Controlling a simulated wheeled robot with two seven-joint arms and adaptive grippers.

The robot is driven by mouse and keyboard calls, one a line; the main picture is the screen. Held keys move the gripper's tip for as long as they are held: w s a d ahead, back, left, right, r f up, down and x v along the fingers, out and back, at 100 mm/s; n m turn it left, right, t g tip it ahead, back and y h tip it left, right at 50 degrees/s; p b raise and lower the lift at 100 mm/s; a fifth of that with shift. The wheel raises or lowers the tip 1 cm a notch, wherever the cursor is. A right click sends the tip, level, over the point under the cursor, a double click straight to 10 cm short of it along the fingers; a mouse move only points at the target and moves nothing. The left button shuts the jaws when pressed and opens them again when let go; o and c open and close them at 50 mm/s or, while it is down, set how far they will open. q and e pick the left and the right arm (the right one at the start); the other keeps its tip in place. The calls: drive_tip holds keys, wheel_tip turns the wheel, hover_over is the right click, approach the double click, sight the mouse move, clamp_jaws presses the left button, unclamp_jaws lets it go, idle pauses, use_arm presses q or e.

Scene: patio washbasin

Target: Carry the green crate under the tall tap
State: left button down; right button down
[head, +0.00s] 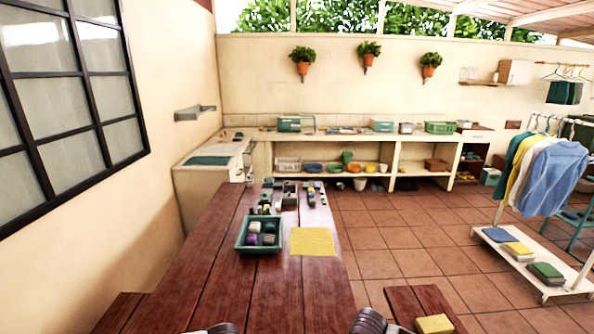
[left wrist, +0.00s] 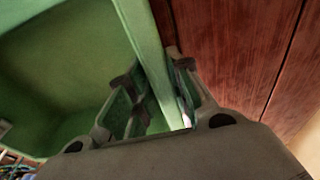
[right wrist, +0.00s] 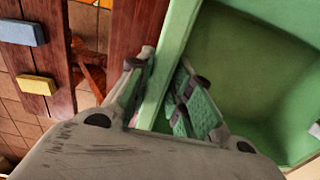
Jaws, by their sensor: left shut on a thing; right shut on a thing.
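My left gripper (left wrist: 152,72) is shut on one wall of a green crate (left wrist: 55,70). My right gripper (right wrist: 166,70) is shut on another wall of a green crate (right wrist: 255,70). The visible inside of the crate looks bare in both wrist views. The held crate does not show in the head view, where only parts of my arms reach in at the bottom edge. I cannot tell whether it touches the table. A washbasin counter (head: 205,176) stands at the far left; the tall tap cannot be made out clearly.
A teal tray (head: 243,248) with several dark and light items stands on the wooden table (head: 210,290), beside a yellow cloth (head: 312,241). Several small objects crowd the table's far end. A bench (head: 402,305) stands to the right. The tiled floor (head: 400,225) beyond is open.

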use_arm(q)
drive_tip(key=shift+a+r, duration=0.1)
drive_tip(key=shift+a, duration=0.05)
use_arm(e)
drive_tip(key=shift+w+d+r, duration=0.1)
drive_tip(key=shift+d+r, duration=0.05)
